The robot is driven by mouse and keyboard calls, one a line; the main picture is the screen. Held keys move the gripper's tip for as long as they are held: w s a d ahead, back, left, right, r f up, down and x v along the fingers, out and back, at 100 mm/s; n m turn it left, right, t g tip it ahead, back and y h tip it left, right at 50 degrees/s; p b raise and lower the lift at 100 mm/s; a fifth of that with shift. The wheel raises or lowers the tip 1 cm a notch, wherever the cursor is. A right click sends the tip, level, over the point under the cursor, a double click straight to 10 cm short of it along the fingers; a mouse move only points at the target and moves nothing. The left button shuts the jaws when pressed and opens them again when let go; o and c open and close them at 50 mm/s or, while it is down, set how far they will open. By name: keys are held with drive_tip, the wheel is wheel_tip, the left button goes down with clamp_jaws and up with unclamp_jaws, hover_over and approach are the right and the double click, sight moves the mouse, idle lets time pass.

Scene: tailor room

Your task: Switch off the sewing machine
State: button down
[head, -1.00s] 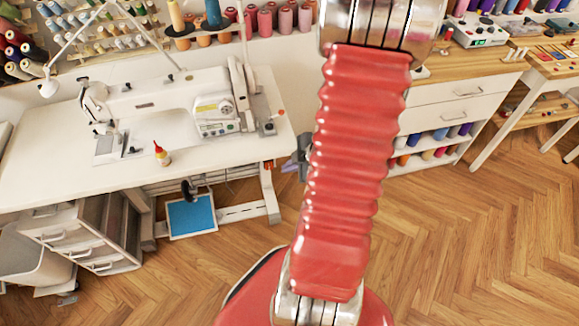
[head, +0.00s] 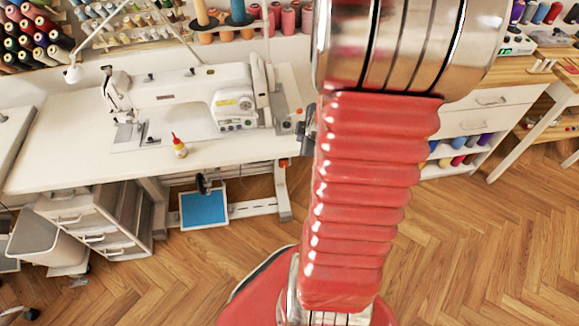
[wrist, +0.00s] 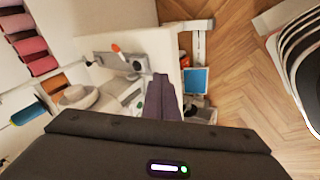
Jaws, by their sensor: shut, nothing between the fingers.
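The white sewing machine (head: 185,90) stands on a white table (head: 60,165) in the left half of the head view. Its right end carries a panel with a dial and small buttons (head: 236,112). A grey plate (head: 284,128) lies right of it near the table's right edge. I cannot make out the switch's position. In the wrist view, my gripper (wrist: 160,80) is shut and empty, pointing toward the table's edge. The machine's pale body (wrist: 120,92) shows left of the fingers, partly hidden. The head view does not clearly show my gripper.
A bottle with a red tip (head: 178,146) stands on the table. A blue pedal (head: 203,208) and drawers (head: 110,220) are below. Thread spools (head: 240,18) line the back. A drawer cabinet (head: 480,104) stands at right. The wooden floor (head: 480,240) is open in front.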

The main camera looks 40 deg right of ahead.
drive_tip(key=w+a+r+m+h, duration=0.1)
drive_tip(key=a+r+m, duration=0.25)
drive_tip(key=r, duration=0.35)
drive_tip(key=w+a+r+m+h, duration=0.1)
drive_tip(key=a+r+m+h, duration=0.1)
drive_tip(key=a+r, duration=0.35)
drive_tip(key=s+a+r+m+y, duration=0.1)
drive_tip(key=s+a+r+y, duration=0.2)
drive_tip(key=a, duration=0.7)
drive_tip(key=s+a+r+m+g+y, duration=0.1)
drive_tip(key=s+a+r+y, duration=0.2)
drive_tip(key=a, duration=0.8)
wheel_tip(320, 180, up, 2)
drive_tip(key=s, duration=0.2)
drive_tip(key=shift+s+r+m, duration=0.25)
drive_tip(key=shift+s+m, duration=0.1)
drive_tip(key=shift+a, duration=0.2)
drive_tip(key=shift+a, duration=0.15)
